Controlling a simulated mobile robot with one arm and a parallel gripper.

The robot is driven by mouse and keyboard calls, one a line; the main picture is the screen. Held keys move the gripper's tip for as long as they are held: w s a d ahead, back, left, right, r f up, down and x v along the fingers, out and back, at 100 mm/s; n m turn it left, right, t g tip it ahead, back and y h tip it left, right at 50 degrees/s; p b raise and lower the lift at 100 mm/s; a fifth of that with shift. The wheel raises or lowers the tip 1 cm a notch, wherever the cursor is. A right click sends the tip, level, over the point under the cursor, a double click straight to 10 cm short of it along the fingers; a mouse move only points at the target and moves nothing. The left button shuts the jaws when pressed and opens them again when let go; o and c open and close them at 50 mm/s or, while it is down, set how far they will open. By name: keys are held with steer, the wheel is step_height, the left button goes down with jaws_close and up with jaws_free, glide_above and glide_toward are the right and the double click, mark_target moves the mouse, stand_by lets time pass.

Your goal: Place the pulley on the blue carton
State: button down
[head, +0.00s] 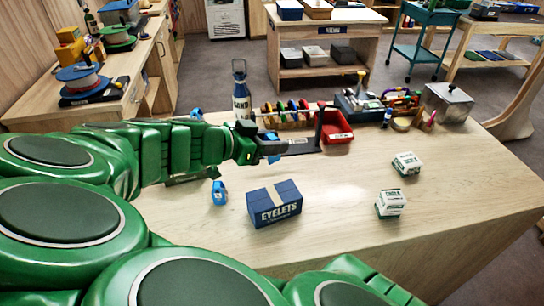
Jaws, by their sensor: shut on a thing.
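The blue carton (272,207), marked EYELETS, sits on the near part of the wooden table with a pale tape strip on top. My gripper (278,148) is at the end of the green arm, behind the carton and above the table. It is shut on a small blue thing (273,159) that looks like a pulley. The dark fingers hide most of it. A similar small blue piece (219,193) lies on the table left of the carton, and another (195,113) lies farther back.
Two small white-and-green boxes (407,163) (390,204) stand on the right. The table between carton and boxes is clear.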

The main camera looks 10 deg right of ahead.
glide_above(274, 195)
step_height(274, 195, down, 6)
steer(key=shift+f, duration=1.6)
steer(key=shift+f, duration=0.15)
steer(key=c, duration=0.7)
jaws_free()
steer(key=shift+r, duration=0.2)
steer(key=shift+v, duration=2)
